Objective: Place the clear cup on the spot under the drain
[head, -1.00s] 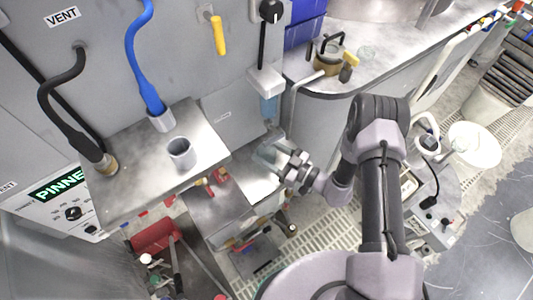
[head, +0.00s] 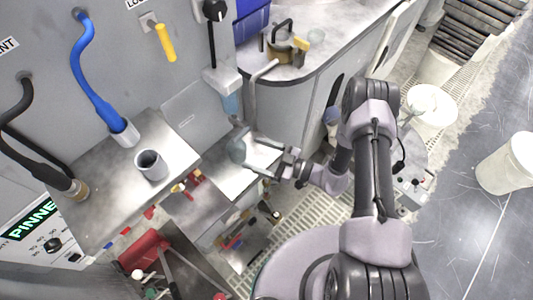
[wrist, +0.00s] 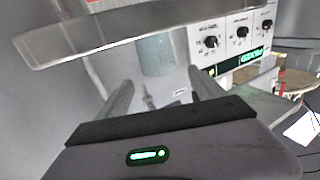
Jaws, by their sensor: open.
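The clear cup (head: 237,152) stands on the bright metal shelf (head: 232,182), roughly below the pale blue translucent drain piece (head: 231,104) under a wall bracket. I cannot tell whether it is exactly on the spot, and no mark shows. My gripper (head: 258,157) is to the right of the cup. Its two fingers are spread with nothing held between them. In the wrist view both fingers (wrist: 157,92) are apart, with a bluish translucent cylinder (wrist: 155,55) beyond them beneath a metal plate. The cup is not clearly made out there.
A curved counter (head: 320,60) with a brass-coloured pot (head: 285,45) is behind my arm. A bent pipe (head: 253,105) rises close behind the gripper.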

